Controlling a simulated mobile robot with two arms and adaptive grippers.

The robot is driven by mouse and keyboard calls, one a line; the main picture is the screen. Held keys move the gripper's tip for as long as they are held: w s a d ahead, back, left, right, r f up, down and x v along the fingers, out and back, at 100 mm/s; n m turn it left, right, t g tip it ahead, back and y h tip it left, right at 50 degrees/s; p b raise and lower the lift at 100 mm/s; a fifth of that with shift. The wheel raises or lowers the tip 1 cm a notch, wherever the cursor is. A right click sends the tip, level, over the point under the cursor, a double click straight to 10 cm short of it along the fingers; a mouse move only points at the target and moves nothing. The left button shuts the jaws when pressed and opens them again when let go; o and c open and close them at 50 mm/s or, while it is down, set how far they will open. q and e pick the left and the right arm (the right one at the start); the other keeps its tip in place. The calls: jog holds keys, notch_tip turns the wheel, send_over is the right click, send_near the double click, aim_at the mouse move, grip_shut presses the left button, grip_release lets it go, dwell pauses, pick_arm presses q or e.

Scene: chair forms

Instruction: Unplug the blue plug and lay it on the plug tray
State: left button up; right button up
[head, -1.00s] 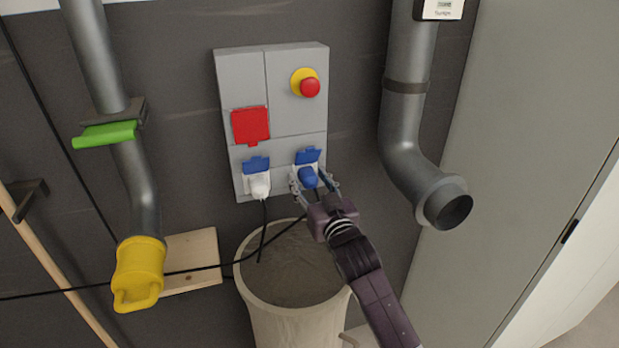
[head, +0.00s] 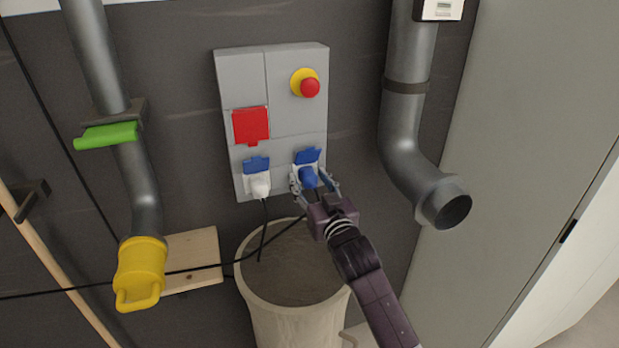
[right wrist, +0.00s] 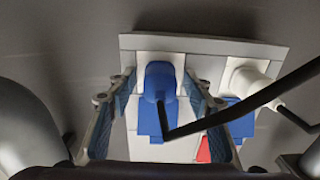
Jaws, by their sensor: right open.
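The blue plug (head: 308,178) sits in the right-hand socket of the grey wall panel (head: 290,120), under a raised blue flap. In the right wrist view the blue plug (right wrist: 160,80) has a black cable running from it. My right gripper (head: 315,184) is open, with one finger on each side of the plug; the right wrist view shows gaps between the fingers (right wrist: 160,88) and the plug. A pale wooden board (head: 205,245) at the lower left may be the plug tray. My left gripper is not in view.
A white plug (head: 260,186) sits in the left socket. A red flap (head: 251,125) and red button (head: 310,87) are above. A bin (head: 300,318) stands below the panel. Grey pipes flank it, the right one (head: 405,125) close by. Black cables cross in front of the board.

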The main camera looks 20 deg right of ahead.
aim_at(314, 188)
grip_shut()
jog(key=shift+s+f, duration=0.1)
jog(key=shift+s, duration=0.05)
jog(key=shift+s+p, duration=0.2)
jog(key=shift+p, duration=0.15)
jog(key=shift+s+p, duration=0.35)
jog(key=shift+s, duration=0.55)
jog(key=shift+s+d+p, duration=0.1)
jog(key=shift+s+p, duration=0.8)
jog(key=shift+s, duration=0.85)
jog(key=shift+s+p, duration=0.3)
jog(key=shift+s, duration=0.25)
jog(key=shift+s+d+p, duration=0.1)
jog(key=shift+s+p, duration=0.5)
jog(key=shift+s, duration=1.35)
